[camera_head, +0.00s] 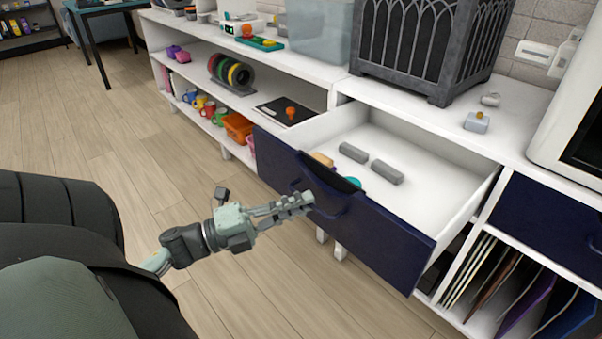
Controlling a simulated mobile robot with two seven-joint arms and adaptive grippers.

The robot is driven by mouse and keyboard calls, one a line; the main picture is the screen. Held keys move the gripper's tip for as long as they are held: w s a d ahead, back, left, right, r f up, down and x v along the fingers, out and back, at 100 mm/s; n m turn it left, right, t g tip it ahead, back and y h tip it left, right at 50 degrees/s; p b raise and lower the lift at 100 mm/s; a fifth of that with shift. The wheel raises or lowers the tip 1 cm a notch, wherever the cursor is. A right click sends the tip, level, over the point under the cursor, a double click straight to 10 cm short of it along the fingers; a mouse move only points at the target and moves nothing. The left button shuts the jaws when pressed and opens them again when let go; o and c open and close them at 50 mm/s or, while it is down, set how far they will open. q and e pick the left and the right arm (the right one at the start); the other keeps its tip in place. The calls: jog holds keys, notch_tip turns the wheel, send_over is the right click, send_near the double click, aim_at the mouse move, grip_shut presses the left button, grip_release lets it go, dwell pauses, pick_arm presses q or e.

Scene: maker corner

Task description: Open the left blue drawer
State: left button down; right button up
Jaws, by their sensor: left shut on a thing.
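The left blue drawer (385,237) is pulled well out of the white cabinet, and its white inside shows. Its dark blue front has a curved handle (328,208) in the upper middle. My left gripper (305,199) reaches in from the left and is shut on the drawer handle. The fingers cover part of the handle. Two grey blocks (386,172) lie in the drawer, with a tan item (322,160) and a teal item near the front. My right gripper is not in view.
Another blue drawer (548,222) to the right is shut, above a rack of upright folders (510,288). A dark lantern-like box (425,45) and a clear bin (318,30) stand on the top. The wooden floor (240,295) before the drawer is clear.

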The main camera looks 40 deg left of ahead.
pick_arm(q)
jog(key=c, duration=1.6)
grip_release()
jog(key=shift+c, duration=0.2)
jog(key=shift+s+a, duration=0.1)
jog(key=v, duration=1.1)
jog(key=shift+s+a, duration=0.2)
jog(key=shift+s, duration=0.15)
jog(key=shift+w, duration=0.1)
